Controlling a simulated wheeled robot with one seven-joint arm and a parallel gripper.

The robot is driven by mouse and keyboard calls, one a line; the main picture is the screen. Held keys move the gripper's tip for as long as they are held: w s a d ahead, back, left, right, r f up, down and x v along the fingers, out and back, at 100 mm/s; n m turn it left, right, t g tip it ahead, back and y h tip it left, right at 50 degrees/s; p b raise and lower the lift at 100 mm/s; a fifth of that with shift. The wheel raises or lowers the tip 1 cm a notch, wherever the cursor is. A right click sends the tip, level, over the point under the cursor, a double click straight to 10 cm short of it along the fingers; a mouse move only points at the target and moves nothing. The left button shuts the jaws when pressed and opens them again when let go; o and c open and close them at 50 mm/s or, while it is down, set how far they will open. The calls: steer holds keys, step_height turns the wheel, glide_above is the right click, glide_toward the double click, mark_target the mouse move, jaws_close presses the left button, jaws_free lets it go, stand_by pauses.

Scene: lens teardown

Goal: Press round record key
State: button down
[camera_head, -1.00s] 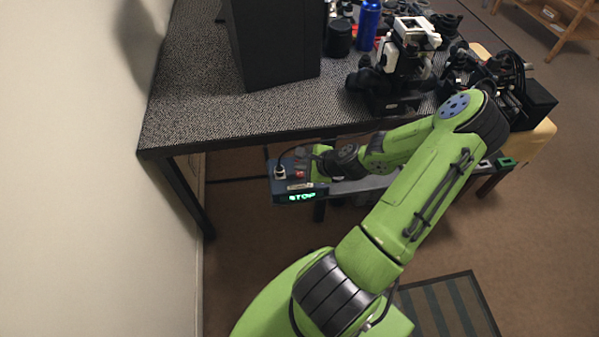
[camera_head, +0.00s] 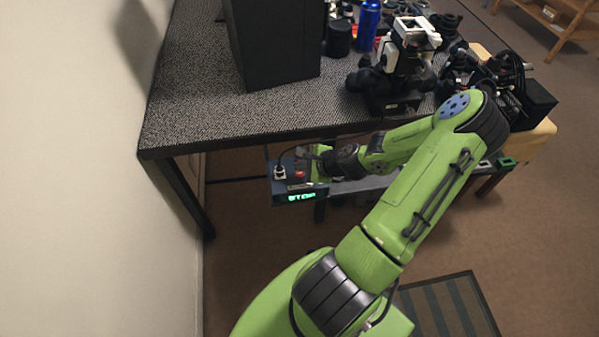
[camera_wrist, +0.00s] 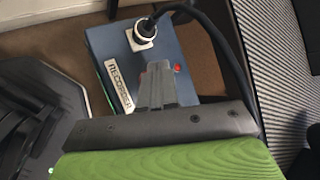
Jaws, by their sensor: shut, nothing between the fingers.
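The recorder (camera_head: 286,180) is a blue-grey box below the front edge of the table, with a green lit display reading STOP (camera_head: 301,197). In the wrist view its blue top (camera_wrist: 112,50) carries a white RECORDER label (camera_wrist: 119,87) and a socket with a black plug (camera_wrist: 144,32). A small red round part (camera_wrist: 177,68) shows just right of the fingertips. My gripper (camera_wrist: 158,68) is shut and empty, its fingertips over the recorder's top. The fingers cover part of that top, and I cannot tell whether they touch it. In the head view my wrist hides the recorder's right side.
A black cable (camera_wrist: 215,45) runs from the plug close beside my fingers. Open floor lies in front.

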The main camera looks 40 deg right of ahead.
mark_target(302, 176)
steer(key=shift+f, duration=0.4)
steer(key=shift+f+b, duration=0.45)
stand_by(0.4)
steer(key=shift+r, duration=0.1)
steer(key=shift+r+p, duration=0.8)
steer(key=shift+p, duration=0.15)
step_height(302, 176, up, 6)
steer(key=p, duration=0.5)
steer(key=shift+p, duration=0.4)
